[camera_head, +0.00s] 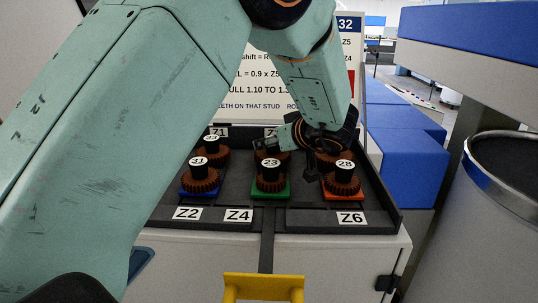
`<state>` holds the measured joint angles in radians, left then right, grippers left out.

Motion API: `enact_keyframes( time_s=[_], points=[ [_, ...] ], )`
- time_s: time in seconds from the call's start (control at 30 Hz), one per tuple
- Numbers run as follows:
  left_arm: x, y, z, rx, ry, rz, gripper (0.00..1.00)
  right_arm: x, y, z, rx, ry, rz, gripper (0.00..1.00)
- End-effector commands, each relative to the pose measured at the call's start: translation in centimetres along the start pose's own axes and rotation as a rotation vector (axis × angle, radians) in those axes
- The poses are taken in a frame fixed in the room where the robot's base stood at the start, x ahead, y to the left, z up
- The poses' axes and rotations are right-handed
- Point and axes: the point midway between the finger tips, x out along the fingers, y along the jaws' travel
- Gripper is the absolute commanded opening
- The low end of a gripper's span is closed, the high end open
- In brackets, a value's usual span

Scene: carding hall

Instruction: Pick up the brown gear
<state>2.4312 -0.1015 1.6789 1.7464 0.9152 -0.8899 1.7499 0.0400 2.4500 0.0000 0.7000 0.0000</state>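Several brown gears with black hubs and white number tops stand in a dark tray (240,216). In the front row, gear 31 (200,186) is on a blue plate, gear 23 (270,185) on a green plate and gear 28 (342,188) on an orange-red plate. In the back row, a gear (216,156) shows at left; others, at middle and right, are partly hidden. My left gripper (312,160) is low over the back row, between the middle and right gears. Its fingertips are dark and small, so its opening and any contact are unclear. My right gripper is out of view.
The tray has raised dark sides and front labels Z2, Z4 and Z6. A white sign (265,88) stands behind it, partly hidden by my arm. A yellow handle (264,281) sticks out in front. A grey drum (492,225) and blue blocks (404,165) are at right.

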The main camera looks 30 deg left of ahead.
Motion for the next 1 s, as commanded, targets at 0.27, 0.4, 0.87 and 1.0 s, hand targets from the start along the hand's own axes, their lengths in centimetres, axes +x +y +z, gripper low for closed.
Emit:
enact_keyframes(
  time_s=[0.27,0.4,0.87,1.0],
  points=[
    [-0.25,0.08,0.30,0.001,0.000,0.000,0.63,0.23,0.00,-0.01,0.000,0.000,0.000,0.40],
    [-0.33,0.08,0.34,0.001,0.000,0.000,0.59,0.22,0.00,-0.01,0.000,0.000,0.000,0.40],
    [-0.14,0.01,0.28,0.001,-0.001,0.000,0.20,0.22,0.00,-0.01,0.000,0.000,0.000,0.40],
    [-0.06,-0.03,0.26,0.001,-0.001,-0.001,0.09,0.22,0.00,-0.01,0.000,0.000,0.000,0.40]
  ],
)
